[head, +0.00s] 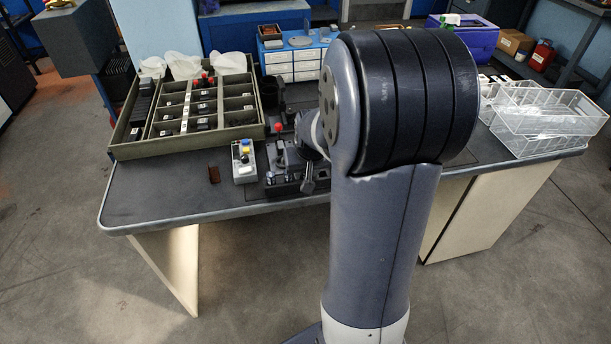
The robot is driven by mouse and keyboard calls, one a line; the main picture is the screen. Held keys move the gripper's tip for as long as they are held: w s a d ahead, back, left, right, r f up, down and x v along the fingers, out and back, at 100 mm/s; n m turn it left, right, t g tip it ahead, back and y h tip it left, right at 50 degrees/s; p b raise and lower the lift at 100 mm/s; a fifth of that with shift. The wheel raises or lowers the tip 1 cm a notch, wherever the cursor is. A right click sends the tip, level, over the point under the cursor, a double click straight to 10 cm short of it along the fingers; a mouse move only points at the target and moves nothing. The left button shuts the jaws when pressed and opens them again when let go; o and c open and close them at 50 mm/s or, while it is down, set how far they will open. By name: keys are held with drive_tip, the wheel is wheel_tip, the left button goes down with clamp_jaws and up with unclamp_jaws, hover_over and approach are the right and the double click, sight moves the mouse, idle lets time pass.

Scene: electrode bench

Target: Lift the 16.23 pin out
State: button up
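No marking reading 16.23 is legible, so I cannot tell which part is the pin. A dark fixture (285,184) with several small parts and a red-knobbed lever (279,132) stands at the front of the bench, left of my arm. A divided olive tray (240,138) on the left of the bench holds small dark blocks with white labels, and a few red tops show at its back. My arm's large joint and link cover the middle of the bench. I cannot make out my gripper; its fingers are hidden behind my arm or merge with the dark fixture.
A grey control box (243,171) with coloured buttons sits left of the fixture, beside a small brown block (214,174). A blue drawer unit (292,60) stands behind. White wire baskets (545,120) fill the right end. The bench's front left corner (140,203) is clear.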

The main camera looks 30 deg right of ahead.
clamp_jaws()
idle(0.3)
wheel_tip(320, 180, up, 10)
drive_tip(key=p, duration=0.1)
idle(0.4)
